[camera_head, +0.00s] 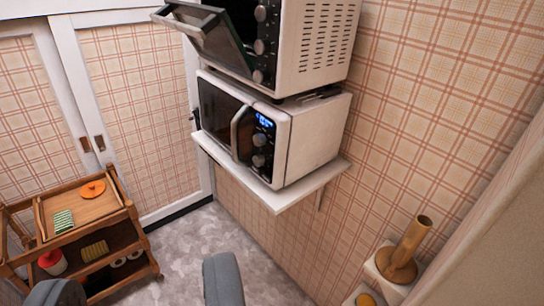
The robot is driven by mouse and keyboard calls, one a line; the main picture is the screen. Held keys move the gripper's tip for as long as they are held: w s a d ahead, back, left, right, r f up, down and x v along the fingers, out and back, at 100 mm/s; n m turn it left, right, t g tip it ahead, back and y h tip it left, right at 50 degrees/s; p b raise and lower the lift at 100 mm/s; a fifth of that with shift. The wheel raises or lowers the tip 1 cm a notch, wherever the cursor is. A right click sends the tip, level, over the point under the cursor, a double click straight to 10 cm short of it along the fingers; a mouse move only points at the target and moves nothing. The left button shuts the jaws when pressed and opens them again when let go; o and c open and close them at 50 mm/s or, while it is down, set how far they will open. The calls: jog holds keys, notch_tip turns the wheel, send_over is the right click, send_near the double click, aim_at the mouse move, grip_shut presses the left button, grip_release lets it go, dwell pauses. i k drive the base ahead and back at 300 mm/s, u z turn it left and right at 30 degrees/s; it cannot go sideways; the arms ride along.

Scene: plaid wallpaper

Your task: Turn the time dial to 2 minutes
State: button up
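A toaster oven (320,45) sits at the top centre, partly cut off by the picture edge. Its door (212,38) hangs open. Its front shows an upper knob (261,13), a middle knob (260,46) and a lower knob (258,76). Below it, a white microwave (315,138) has a lit blue display (265,120), an upper dial (259,140) and a lower dial (258,160). The dial markings are too small to read, so I cannot tell which is the time dial. My gripper (140,284) is open and empty at the bottom, well apart from both appliances.
The microwave stands on a white wall shelf (285,200). A wooden cart (90,222) with several items stands at left. A wooden cylinder (412,240) is on a small white shelf at lower right. Grey floor (185,245) lies open between cart and wall.

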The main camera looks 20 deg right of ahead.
aim_at(258, 160)
jog(key=z, duration=0.15)
jog(key=i, duration=0.9)
jog(key=u, duration=0.35)
